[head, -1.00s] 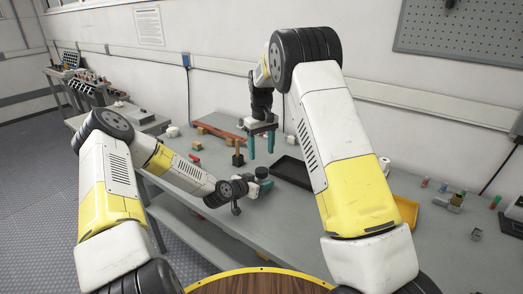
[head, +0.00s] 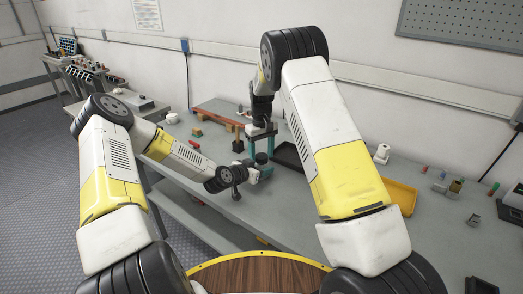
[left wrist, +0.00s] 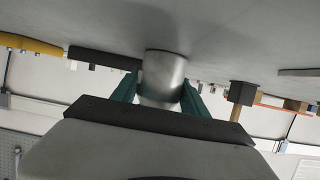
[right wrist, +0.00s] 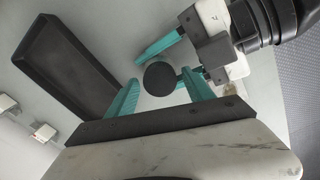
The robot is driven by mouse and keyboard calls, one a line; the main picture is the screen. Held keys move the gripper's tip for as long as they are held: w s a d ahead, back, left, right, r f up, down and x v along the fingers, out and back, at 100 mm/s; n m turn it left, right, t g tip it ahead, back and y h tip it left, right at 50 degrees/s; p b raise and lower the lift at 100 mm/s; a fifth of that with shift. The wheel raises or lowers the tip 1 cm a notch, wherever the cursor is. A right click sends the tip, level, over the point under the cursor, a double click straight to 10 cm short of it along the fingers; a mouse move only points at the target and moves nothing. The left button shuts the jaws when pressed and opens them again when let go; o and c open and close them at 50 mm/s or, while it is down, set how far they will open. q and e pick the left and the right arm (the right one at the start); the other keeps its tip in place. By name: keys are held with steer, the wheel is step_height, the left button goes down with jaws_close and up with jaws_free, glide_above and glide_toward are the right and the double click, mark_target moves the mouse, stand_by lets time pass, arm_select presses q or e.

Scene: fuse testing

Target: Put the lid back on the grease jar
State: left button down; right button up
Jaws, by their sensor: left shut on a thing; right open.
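The grease jar is a silver metal cylinder (left wrist: 165,72) in the left wrist view. My left gripper (left wrist: 160,88) is shut on its side and holds it upright at the table. A dark round top (right wrist: 160,78) that looks like the lid covers the jar in the right wrist view; I cannot tell how firmly it sits. The dark top also shows in the head view (head: 261,158). My right gripper (head: 261,151) points down just over the jar. It is open, with its teal fingers apart on either side of the dark top.
A black tray (right wrist: 58,75) lies close beside the jar. A yellow bin (head: 401,196) and several small coloured parts are farther right on the grey table (head: 350,205).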

jaws_close()
steer(key=shift+m, duration=0.9)
steer(key=shift+o, duration=0.8)
jaws_free()
step_height(320, 180, up, 12)
